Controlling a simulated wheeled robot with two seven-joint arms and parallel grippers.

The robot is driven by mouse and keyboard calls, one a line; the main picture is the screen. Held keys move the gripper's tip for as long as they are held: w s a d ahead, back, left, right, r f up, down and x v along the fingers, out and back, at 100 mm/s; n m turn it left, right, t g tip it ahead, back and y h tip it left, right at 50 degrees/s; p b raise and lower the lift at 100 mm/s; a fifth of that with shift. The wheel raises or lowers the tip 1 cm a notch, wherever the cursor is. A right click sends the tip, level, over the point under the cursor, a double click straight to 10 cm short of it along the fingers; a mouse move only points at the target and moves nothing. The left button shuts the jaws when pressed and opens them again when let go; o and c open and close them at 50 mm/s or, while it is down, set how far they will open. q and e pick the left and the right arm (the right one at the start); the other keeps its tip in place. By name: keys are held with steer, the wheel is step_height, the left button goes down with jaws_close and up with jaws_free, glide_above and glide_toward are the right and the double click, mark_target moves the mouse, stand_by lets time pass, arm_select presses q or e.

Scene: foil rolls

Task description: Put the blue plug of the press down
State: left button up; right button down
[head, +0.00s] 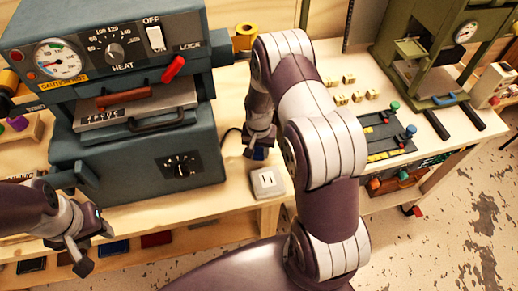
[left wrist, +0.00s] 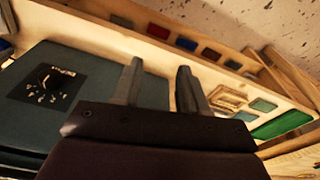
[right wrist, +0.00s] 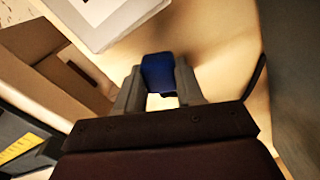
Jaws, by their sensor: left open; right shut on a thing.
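The blue plug (right wrist: 158,73) is between the fingers of my right gripper (right wrist: 158,88) in the right wrist view, and the gripper is shut on it. In the head view the plug (head: 259,154) shows as a small dark blue piece under my right gripper, beside the press (head: 130,160). I cannot tell whether it touches the table. A white socket box (head: 267,183) sits just in front of it; its corner also shows in the right wrist view (right wrist: 105,20). My left gripper (head: 80,258) is open and empty, in front of the press at the lower left.
A black tray with green and blue knobs (head: 385,135) lies right of my right arm, with several small yellow blocks (head: 350,90) behind it. A green machine (head: 430,50) stands at the back right. A dark cable (right wrist: 256,80) runs beside the plug. Bare wood surrounds the socket box.

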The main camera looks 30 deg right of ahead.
steer(key=shift+s+f, duration=0.1)
steer(key=shift+f, duration=0.1)
steer(key=shift+f+b, duration=0.4)
steer(key=c, duration=0.7)
jaws_free()
steer(key=shift+r, duration=0.15)
